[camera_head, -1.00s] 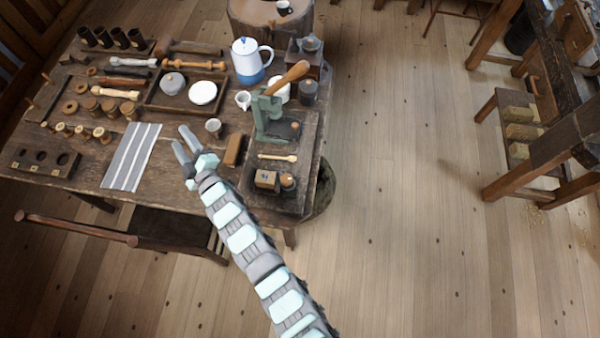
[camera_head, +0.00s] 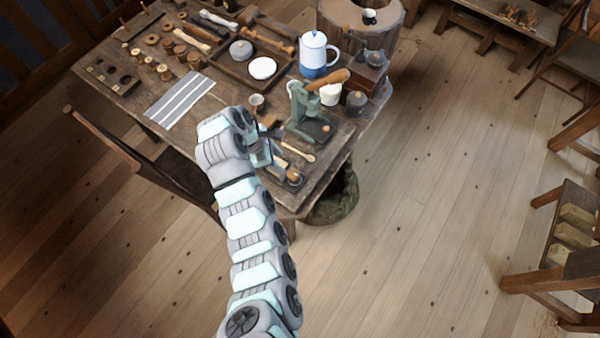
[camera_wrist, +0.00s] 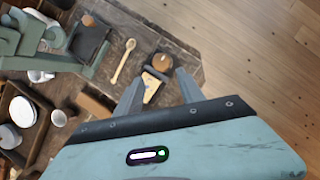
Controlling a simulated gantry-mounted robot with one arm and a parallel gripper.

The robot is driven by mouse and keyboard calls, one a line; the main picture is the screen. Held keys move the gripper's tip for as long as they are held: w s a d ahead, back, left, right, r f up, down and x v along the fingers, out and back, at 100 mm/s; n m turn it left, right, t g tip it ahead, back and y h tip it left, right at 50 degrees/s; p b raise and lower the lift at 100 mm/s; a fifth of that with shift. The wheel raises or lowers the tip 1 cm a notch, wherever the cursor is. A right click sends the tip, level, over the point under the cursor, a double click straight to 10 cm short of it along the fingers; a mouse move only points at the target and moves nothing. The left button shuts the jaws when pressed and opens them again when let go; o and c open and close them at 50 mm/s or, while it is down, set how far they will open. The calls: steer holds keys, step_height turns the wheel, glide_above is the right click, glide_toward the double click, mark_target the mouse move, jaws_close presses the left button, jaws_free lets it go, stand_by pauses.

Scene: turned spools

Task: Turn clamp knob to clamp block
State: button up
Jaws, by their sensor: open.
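The clamp knob (camera_head: 293,174) is a round wooden knob on a dark base near the table's front right corner. It shows from above in the wrist view (camera_wrist: 163,60). The pale wooden block (camera_wrist: 151,87) lies right beside the knob and is partly hidden by my arm in the head view. My gripper (camera_wrist: 160,76) is open, with one finger on each side of the block in the wrist view and the knob just beyond the fingertips. No contact with either can be made out. In the head view the fingers are mostly hidden behind my wrist.
A small cup (camera_head: 257,100) and a striped cloth (camera_head: 180,99) are to the left. Open floor lies to the right.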

mark_target(292, 173)
steer(key=shift+p+x, duration=0.65)
steer(key=shift+x, duration=4.65)
steer(key=shift+s+a+f, duration=0.1)
steer(key=shift+s, duration=0.05)
steer(key=shift+c, duration=0.5)
jaws_close()
